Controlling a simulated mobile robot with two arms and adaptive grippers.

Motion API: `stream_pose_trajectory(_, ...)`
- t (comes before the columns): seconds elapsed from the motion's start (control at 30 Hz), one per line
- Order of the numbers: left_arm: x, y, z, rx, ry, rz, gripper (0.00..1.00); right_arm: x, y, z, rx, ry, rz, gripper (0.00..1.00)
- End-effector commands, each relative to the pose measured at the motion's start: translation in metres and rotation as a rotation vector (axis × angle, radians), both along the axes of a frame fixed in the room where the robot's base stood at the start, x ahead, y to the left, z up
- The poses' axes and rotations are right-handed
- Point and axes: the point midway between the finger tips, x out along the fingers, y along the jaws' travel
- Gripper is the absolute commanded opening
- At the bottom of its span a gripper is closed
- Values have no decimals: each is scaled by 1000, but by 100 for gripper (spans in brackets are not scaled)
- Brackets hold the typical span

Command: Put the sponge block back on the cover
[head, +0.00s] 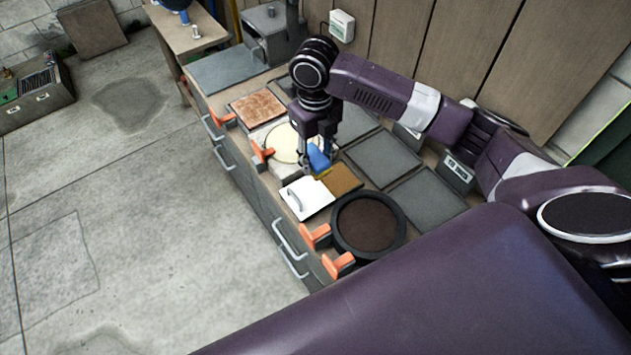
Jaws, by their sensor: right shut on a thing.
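My right gripper (322,158) points down over the bench and is shut on a small blue block with a yellow underside (318,160), which looks like the sponge block. The fingers partly hide it. A round cream disc (284,144) on a pale square base lies just left of the gripper. A white square plate with a handle (303,199) lies in front of it. I cannot tell for certain which of these is the cover. Whether the block touches the surface below is unclear. My left gripper is not in view.
A mustard-brown square (341,180) lies right of the white plate. A dark round pan (368,222) stands in front. Orange clamps (316,236) line the bench's front edge. Dark grey tiles (382,158) and a reddish tile (257,107) lie farther back.

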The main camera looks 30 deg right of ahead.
Motion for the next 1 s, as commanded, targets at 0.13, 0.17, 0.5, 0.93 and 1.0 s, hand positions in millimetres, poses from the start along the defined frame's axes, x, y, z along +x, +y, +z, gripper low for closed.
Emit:
stream_pose_trajectory(0.13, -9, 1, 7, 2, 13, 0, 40, -1, 0, -38, 0, 5, -1, 0)
stream_pose_trajectory(0.17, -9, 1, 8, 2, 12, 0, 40, -1, 1, -44, 0, 5, -2, 0)
stream_pose_trajectory(0.5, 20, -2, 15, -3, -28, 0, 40, -1, 1, -84, 0, 3, 0, 0)
stream_pose_trajectory(0.93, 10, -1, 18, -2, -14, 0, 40, 1, 0, -115, 0, -1, 1, 0)
stream_pose_trajectory(1.0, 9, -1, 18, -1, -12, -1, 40, 1, 0, -115, 0, -1, 1, 0)
